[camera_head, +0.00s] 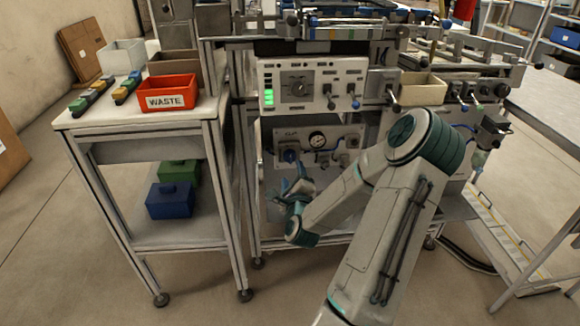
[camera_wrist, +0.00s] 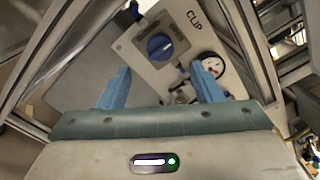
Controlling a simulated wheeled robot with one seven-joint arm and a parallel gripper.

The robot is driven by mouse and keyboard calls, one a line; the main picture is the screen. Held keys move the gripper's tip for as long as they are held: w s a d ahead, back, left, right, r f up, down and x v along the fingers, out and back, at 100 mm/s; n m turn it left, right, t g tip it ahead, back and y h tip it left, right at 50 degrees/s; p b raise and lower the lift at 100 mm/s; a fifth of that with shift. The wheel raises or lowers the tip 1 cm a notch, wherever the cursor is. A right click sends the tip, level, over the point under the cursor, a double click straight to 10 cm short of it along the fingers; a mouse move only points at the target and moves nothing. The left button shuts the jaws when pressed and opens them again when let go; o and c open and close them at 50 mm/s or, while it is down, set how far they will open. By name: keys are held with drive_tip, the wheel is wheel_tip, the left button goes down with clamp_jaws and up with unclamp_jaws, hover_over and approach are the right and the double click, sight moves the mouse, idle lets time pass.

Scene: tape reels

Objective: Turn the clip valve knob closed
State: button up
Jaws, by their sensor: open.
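The clip valve knob is a round blue knob (camera_wrist: 160,46) on a pale panel marked CLIP (camera_wrist: 186,22). In the head view the knob (camera_head: 290,155) sits at the left of the lower panel (camera_head: 340,132), beside a round gauge. My gripper (camera_wrist: 162,80) is open with nothing between its two blue fingers. In the wrist view the knob shows beyond and between the fingertips, apart from them. In the head view my gripper (camera_head: 296,186) is just below the knob, in front of the machine.
The pressure gauge (camera_head: 317,140) is right of the knob; it also shows near the right finger in the wrist view (camera_wrist: 212,65). An upper panel (camera_head: 312,83) with a dial and levers is above. A side table holds a red WASTE bin (camera_head: 167,92). Floor in front is clear.

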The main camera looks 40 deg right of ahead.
sight(290, 159)
drive_tip(key=x, duration=0.7)
drive_tip(key=shift+w+b, duration=0.2)
drive_tip(key=shift+b, duration=0.15)
drive_tip(key=c, duration=1)
